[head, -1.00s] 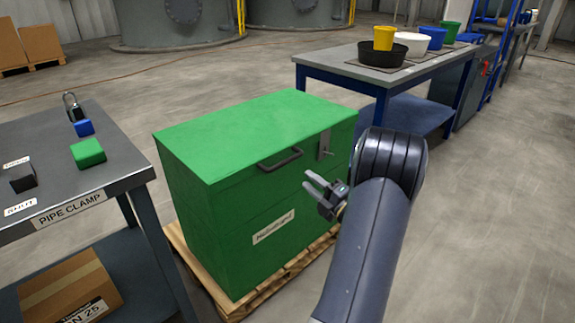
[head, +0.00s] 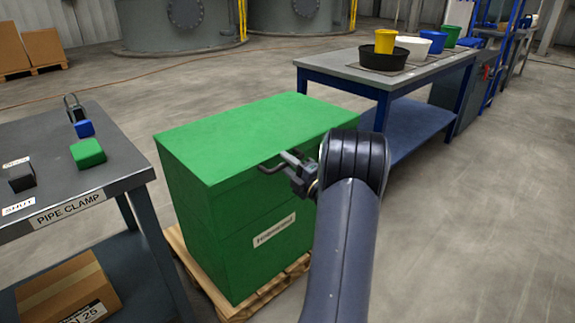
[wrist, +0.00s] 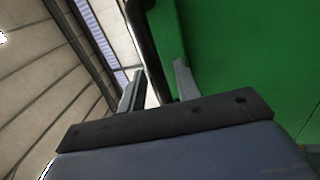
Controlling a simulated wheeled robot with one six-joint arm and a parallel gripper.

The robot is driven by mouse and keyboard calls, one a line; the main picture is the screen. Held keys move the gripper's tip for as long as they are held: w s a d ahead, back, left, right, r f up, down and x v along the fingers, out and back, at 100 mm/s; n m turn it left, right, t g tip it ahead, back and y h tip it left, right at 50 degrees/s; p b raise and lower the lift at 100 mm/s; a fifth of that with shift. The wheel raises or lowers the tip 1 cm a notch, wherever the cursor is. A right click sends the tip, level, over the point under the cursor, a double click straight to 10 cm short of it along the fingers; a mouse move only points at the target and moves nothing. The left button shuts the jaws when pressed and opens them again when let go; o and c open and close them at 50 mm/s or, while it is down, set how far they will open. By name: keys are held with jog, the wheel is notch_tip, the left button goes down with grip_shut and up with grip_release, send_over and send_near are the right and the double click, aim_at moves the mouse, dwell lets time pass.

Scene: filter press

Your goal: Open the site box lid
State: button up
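The green site box (head: 230,230) stands on a wooden pallet, and its flat green lid (head: 255,133) looks closed. A dark bar handle (head: 268,169) sits on the front, near the lid's front edge. My gripper (head: 288,162) is right at this handle and overlaps it in the head view. In the wrist view my two fingers (wrist: 158,85) are apart, with the dark handle bar (wrist: 142,35) just beyond and between their tips. I cannot tell whether they touch it. My arm hides the box's right front, including the latch.
A grey table (head: 120,165) with a pipe clamp label and small blocks stands close on the left. A blue-framed bench (head: 345,70) with bowls and buckets stands behind to the right. The floor on the right is clear.

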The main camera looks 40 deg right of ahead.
jog(key=shift+c, duration=0.4)
grip_shut()
jog(key=shift+r, duration=0.1)
